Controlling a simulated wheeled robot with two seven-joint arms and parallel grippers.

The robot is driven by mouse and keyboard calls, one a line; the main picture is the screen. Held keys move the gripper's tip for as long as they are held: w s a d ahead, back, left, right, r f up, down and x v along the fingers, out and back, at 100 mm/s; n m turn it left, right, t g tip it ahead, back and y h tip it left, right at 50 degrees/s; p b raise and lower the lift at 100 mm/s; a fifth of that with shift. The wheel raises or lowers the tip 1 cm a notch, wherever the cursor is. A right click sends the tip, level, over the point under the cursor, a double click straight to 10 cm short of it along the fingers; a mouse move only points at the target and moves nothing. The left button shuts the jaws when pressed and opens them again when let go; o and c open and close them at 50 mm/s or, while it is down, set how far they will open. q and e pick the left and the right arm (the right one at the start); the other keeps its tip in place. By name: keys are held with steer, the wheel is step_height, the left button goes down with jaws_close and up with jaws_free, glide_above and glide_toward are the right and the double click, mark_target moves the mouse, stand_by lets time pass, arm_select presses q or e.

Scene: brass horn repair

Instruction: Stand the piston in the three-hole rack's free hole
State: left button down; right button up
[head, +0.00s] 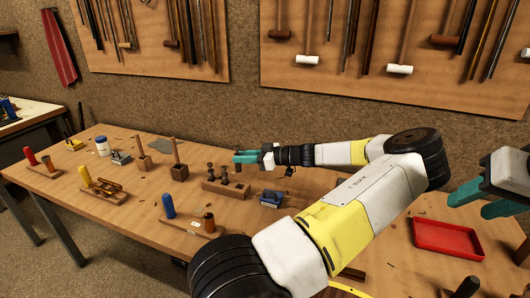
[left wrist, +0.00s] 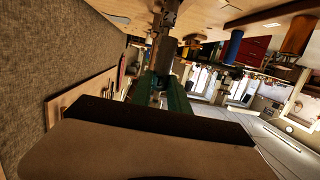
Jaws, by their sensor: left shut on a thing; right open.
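The three-hole rack (head: 228,189) is a wooden block on the bench. Two dark pistons (head: 210,170) stand in it toward its left and middle. My left gripper (head: 239,158), with teal fingers, is over the rack's right end. It is shut on the piston, a grey cylinder (left wrist: 166,52) seen between the fingers in the left wrist view. In the head view the piston's lower part shows just below the fingers; I cannot tell whether its end is inside the hole or just above it. My right gripper (head: 486,203) is open and empty at the right edge.
Two wooden blocks with upright posts (head: 180,171) stand left of the rack. A blue tool (head: 271,198) lies to its right. A stand with a blue cylinder (head: 168,205) is in front. A red tray (head: 447,238) is at the right. My left arm crosses the bench's right half.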

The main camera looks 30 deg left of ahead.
arm_select(q)
glide_above(245, 187)
steer(key=shift+s+a+f, duration=0.1)
steer(key=shift+f, duration=2.75)
steer(key=shift+f, duration=2)
steer(key=c, duration=1.2)
jaws_free()
steer(key=v, duration=0.8)
steer(key=shift+a, duration=0.1)
